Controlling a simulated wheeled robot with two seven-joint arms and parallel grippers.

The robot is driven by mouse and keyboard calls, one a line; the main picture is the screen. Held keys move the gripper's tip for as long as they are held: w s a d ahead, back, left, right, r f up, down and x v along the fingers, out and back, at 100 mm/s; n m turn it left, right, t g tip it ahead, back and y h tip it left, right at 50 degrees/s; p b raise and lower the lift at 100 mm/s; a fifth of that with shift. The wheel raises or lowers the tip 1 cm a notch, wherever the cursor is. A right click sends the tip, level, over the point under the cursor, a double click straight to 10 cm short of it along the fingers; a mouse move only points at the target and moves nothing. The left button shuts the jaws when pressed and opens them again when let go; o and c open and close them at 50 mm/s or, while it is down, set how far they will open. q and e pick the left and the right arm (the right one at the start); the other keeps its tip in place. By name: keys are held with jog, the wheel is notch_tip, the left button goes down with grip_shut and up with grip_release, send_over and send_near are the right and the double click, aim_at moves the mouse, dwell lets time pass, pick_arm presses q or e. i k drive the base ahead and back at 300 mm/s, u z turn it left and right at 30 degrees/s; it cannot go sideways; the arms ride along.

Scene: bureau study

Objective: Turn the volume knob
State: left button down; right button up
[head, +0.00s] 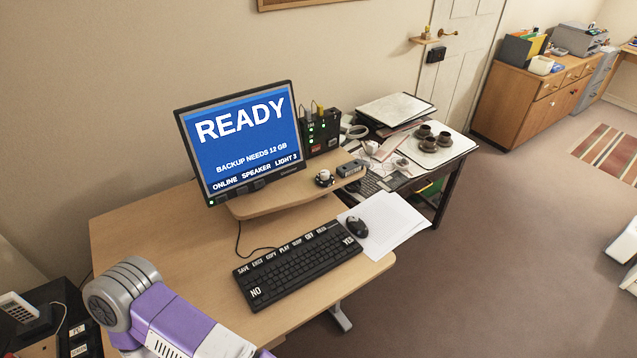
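A small round knob with a pale top and a dark base (324,178) sits on the raised wooden shelf (262,207) in front of the monitor. It looks like the volume knob, but any marking on it is too small to read. A purple, grey and white link of my arm shows at the lower left, over the desk's near left corner and well away from the knob. Neither gripper is in view.
The monitor (243,137) reads READY. A black keyboard (298,262), a mouse (357,227) and white papers (385,224) lie on the desk (150,235). A black box with green lights (320,132) stands behind the shelf. The desk's left part is clear.

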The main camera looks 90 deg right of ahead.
aim_at(324, 174)
jog(key=k, duration=0.3)
jog(key=u, duration=1.5)
jog(key=i, duration=0.7)
jog(key=z, duration=4.55)
jog(key=i, duration=0.5)
jog(key=z, duration=0.05)
jog(key=k, duration=0.5)
jog(key=z, duration=1.45)
jog(key=i, duration=0.25)
jog(key=u, duration=0.05)
